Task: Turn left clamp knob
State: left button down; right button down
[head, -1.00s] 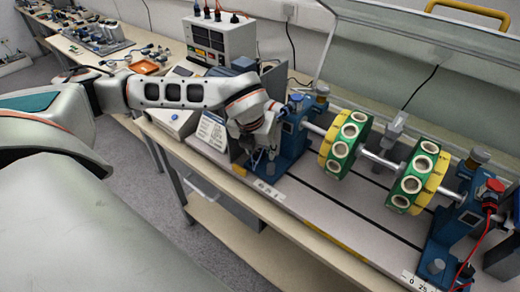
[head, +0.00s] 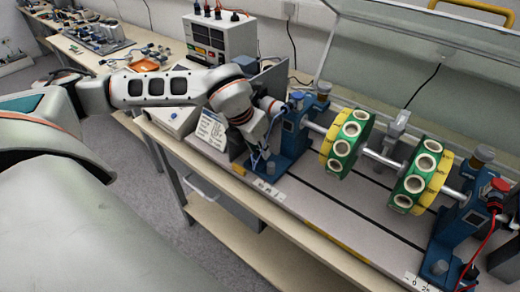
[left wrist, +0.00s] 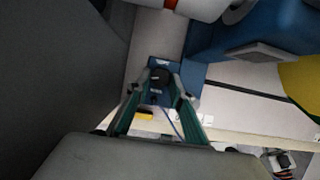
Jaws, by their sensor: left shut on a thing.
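The left clamp knob (left wrist: 160,76) is a dark round knob on the blue foot of the left bearing stand (left wrist: 164,97). In the left wrist view it sits between the two fingertips of my left gripper (left wrist: 157,87), which is shut on it. In the head view my left gripper (head: 262,162) points down at the foot of the blue left stand (head: 293,135) and hides the knob. My right gripper is in neither view.
A shaft (head: 382,157) with green and yellow discs (head: 345,141) runs right to another blue stand (head: 455,225), with a grey knob (head: 439,267) on its foot. A clear cover (head: 420,50) stands behind. A white card (head: 211,130) is left of my gripper.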

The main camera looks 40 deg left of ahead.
pick_arm(q)
jog(key=shift+m, duration=0.4)
jog(key=c, duration=1.8)
grip_release()
jog(key=shift+o, duration=0.2)
jog(key=shift+r, duration=0.15)
jog(key=v, duration=1.1)
jog(key=shift+s+a+r, duration=0.15)
jog(key=shift+s+r, duration=0.1)
jog(key=shift+r, duration=0.1)
